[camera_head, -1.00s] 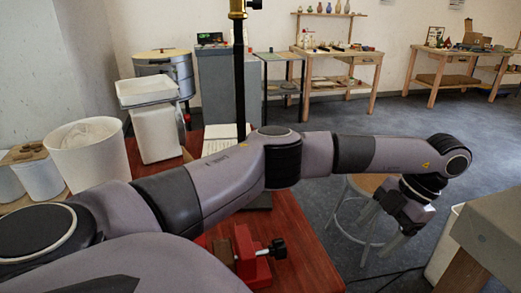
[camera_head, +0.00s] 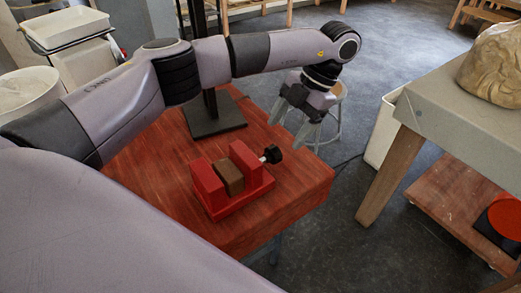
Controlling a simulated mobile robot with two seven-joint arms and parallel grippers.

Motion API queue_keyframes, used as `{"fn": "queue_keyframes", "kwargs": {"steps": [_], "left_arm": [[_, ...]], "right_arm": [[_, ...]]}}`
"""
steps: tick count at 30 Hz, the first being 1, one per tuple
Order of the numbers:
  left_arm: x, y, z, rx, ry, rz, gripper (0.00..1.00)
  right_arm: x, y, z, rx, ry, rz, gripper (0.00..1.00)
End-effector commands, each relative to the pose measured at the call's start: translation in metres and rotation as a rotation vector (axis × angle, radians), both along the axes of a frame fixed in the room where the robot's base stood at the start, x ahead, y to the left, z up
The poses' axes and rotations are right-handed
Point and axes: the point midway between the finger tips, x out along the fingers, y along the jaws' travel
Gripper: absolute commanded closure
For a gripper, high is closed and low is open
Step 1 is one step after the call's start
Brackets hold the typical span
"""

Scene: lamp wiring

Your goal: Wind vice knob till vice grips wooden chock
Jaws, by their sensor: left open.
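The red vice (camera_head: 238,200) sits near the front right corner of the red wooden table. The brown wooden chock (camera_head: 229,176) stands between its two jaws; whether both jaws touch it I cannot tell. The black vice knob (camera_head: 273,154) sticks out on a short screw from the right jaw. My left gripper (camera_head: 291,133) is open and empty, pointing down beyond the knob near the table's right edge, apart from the vice. My right gripper is not in view.
A black stand base (camera_head: 214,119) with an upright post is on the red table (camera_head: 150,190) behind the vice. A grey bench (camera_head: 480,125) with a clay lump (camera_head: 495,62) is at right. A stool (camera_head: 333,92) and a white bin (camera_head: 382,132) stand between.

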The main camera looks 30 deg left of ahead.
Motion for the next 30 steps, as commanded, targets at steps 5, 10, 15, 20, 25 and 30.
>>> {"fn": "queue_keyframes", "kwargs": {"steps": [5, 10, 15, 20, 25, 30], "left_arm": [[-0.004, 0.003, -0.011, -0.001, 0.004, -0.001, 0.29], [-0.011, 0.009, -0.033, -0.002, 0.005, 0.000, 0.29], [-0.018, 0.015, -0.052, -0.001, 0.004, 0.000, 0.29], [-0.022, 0.019, -0.063, 0.000, 0.002, 0.001, 0.29], [-0.022, 0.020, -0.065, 0.000, 0.000, 0.000, 0.29], [-0.022, 0.019, -0.065, 0.000, 0.000, 0.000, 0.35]], "right_arm": [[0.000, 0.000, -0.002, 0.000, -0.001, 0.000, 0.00], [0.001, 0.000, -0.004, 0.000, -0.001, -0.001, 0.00], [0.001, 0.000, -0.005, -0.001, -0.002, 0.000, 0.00], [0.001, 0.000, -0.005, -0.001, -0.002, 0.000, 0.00], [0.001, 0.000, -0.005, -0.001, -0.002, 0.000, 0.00], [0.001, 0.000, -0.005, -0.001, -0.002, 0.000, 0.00]]}}
